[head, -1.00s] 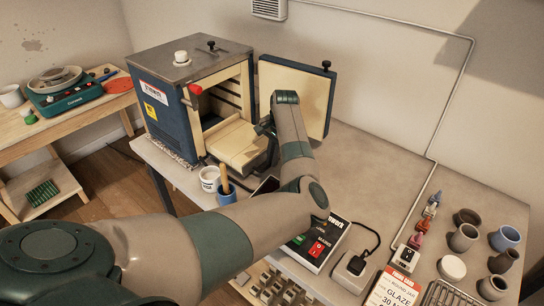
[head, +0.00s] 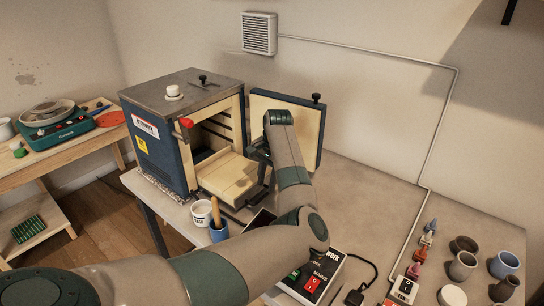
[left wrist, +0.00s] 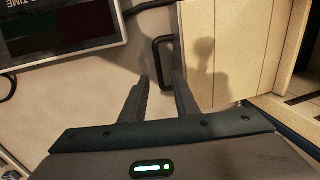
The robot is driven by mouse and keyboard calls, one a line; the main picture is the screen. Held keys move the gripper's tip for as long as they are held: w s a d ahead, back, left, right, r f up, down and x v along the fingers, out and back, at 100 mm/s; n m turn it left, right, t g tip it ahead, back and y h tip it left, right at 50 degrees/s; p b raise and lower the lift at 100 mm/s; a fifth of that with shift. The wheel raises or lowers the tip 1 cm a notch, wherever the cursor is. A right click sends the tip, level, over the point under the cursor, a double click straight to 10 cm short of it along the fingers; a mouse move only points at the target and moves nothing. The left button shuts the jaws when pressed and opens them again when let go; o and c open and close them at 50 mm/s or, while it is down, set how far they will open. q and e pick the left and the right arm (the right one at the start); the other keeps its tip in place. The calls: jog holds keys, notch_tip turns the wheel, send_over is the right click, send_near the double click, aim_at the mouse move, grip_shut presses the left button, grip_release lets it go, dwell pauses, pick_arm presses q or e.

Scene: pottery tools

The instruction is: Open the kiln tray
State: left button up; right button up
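The kiln (head: 163,122) stands on the table with its door (head: 308,130) swung open. The cream kiln tray (head: 228,178) sticks out of the kiln's opening. My left gripper (head: 255,165) is at the tray's front side, partly hidden by my own arm. In the left wrist view, the tray (left wrist: 228,50) is on the right, with a black bar handle (left wrist: 157,62) on its front. The left gripper's fingers (left wrist: 160,76) are apart, with the handle just beyond their tips; the fingers do not appear closed on it. My right gripper is not in view.
A white cup (head: 201,212) and a blue cup (head: 219,231) stand just in front of the tray. A control box (head: 318,275) lies nearer. Several small pots (head: 462,265) stand at the right. The table behind the arm (head: 370,195) is clear.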

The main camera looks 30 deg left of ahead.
pick_arm(q)
notch_tip(320, 180, up, 13)
jog(key=d+b, duration=0.2)
jog(key=shift+d+b, duration=0.25)
jog(key=shift+b, duration=0.15)
jog(key=shift+s, duration=0.1)
jog(key=shift+s+f, duration=0.1)
jog(key=shift+f, duration=0.05)
